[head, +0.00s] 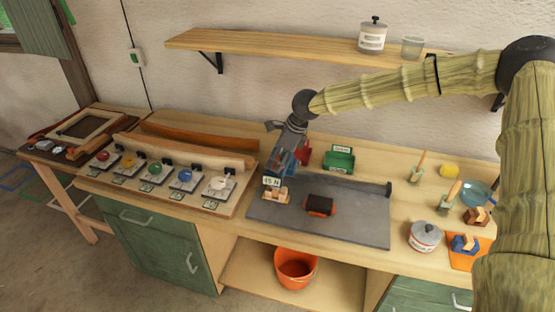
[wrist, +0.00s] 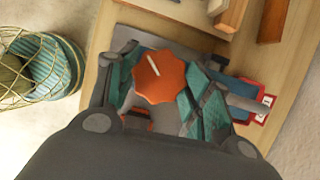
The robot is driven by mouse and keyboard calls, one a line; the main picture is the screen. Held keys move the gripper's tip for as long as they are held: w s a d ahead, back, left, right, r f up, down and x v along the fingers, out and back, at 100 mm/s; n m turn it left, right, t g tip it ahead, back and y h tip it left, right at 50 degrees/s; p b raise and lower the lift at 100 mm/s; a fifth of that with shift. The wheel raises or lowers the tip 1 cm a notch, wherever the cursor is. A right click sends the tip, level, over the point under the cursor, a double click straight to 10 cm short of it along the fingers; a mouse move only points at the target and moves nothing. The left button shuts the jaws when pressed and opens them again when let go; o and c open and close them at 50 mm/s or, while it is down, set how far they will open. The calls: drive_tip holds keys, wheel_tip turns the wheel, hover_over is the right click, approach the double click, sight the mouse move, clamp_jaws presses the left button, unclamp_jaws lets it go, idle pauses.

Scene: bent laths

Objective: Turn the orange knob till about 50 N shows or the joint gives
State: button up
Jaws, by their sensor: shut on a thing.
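The orange knob (wrist: 159,76) fills the middle of the wrist view, with a white pointer line on its face. My gripper (wrist: 158,84) has its teal fingers on either side of the knob, shut on it. In the head view my gripper (head: 289,146) points down over a blue and red rig, and hides the knob. A small white readout (head: 271,182) at the rig's front shows a number in N, 15 or 45; too small to be sure. A pale wooden joint (head: 276,196) sits just below the readout and looks whole; its details are small.
A row of coloured knobs on a board (head: 212,163) stands at the left of the bench. A dark roller with orange ends (head: 320,205) lies on the grey plate (head: 352,222). Jars, brushes and clamps crowd the right.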

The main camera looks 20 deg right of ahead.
drive_tip(key=shift+m+t+h+b, duration=0.3)
drive_tip(key=shift+m, duration=0.8)
drive_tip(key=shift+s, duration=0.1)
drive_tip(key=o, duration=1)
drive_tip(key=shift+o, duration=0.2)
drive_tip(key=v, duration=1.2)
drive_tip(key=shift+f, duration=0.1)
